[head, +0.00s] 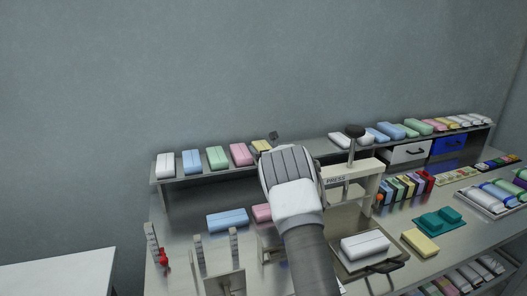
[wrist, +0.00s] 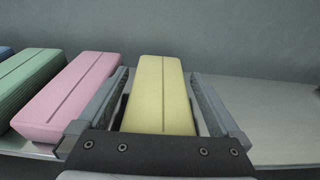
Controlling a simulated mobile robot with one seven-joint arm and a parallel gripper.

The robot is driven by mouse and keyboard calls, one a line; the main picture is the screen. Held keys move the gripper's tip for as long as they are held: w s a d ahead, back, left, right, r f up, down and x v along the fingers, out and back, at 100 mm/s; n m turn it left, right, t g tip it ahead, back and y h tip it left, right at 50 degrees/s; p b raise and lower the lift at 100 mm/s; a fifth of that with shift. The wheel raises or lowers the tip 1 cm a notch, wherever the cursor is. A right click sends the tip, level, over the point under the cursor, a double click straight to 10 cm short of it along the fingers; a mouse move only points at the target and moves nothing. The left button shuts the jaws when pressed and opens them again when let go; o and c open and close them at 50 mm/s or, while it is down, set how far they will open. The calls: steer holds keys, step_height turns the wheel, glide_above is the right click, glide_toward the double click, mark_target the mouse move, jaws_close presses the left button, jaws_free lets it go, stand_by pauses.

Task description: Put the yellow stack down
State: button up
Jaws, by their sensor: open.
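The yellow stack (wrist: 160,95) lies on the raised shelf, between the two fingers of my gripper (wrist: 161,100) in the wrist view. A narrow gap shows beside it, and the fingers are open around it. In the head view the yellow stack (head: 261,146) shows only in part, behind my gripper (head: 274,139). The shelf (wrist: 270,115) carries it, with bare surface to its right. Its lower near end is hidden by the gripper body.
A pink stack (wrist: 68,95) and a green stack (wrist: 35,85) lie to the left on the shelf. A press (head: 352,172) stands right of my arm. Another yellow block (head: 420,243) lies on the table at the lower right. Blank wall rises behind the shelf.

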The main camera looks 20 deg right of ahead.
steer(key=shift+w, duration=0.1)
steer(key=c, duration=1.4)
